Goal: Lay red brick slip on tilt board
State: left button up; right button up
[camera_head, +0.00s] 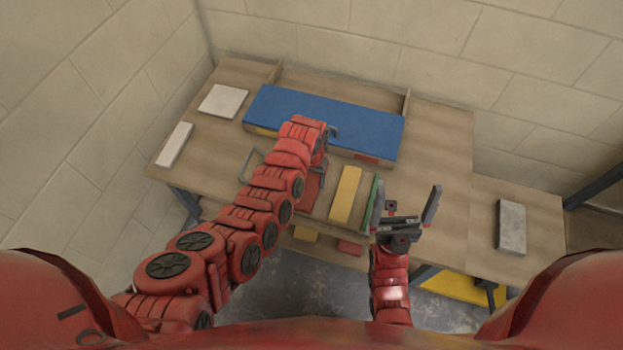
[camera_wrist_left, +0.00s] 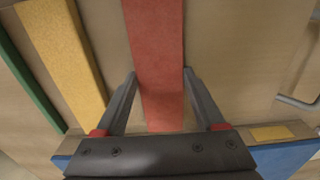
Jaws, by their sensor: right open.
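A red brick slip (camera_wrist_left: 157,45) lies between the two fingers of my left gripper (camera_wrist_left: 160,73), with a fingertip at each long edge. I cannot tell whether the fingers press on it. In the head view the slip (camera_head: 311,190) shows partly behind my left arm. A yellow slip (camera_head: 344,194) and a green strip (camera_head: 373,205) lie to its right. A long blue board (camera_head: 325,115) stands at the back of the table; I cannot tell if it is the tilt board. My right gripper (camera_head: 408,190) is open and empty, right of the green strip.
Two pale slabs, one (camera_head: 222,101) at the back left and one (camera_head: 175,144) at the left edge, lie on the wooden table (camera_head: 440,140). A grey block (camera_head: 511,227) lies on the right side table. A wire handle (camera_head: 250,165) stands left of my left arm.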

pick_arm(q)
jog(key=o, duration=0.4)
jog(key=shift+r+p, duration=1.8)
jog(key=shift+r, duration=6.95)
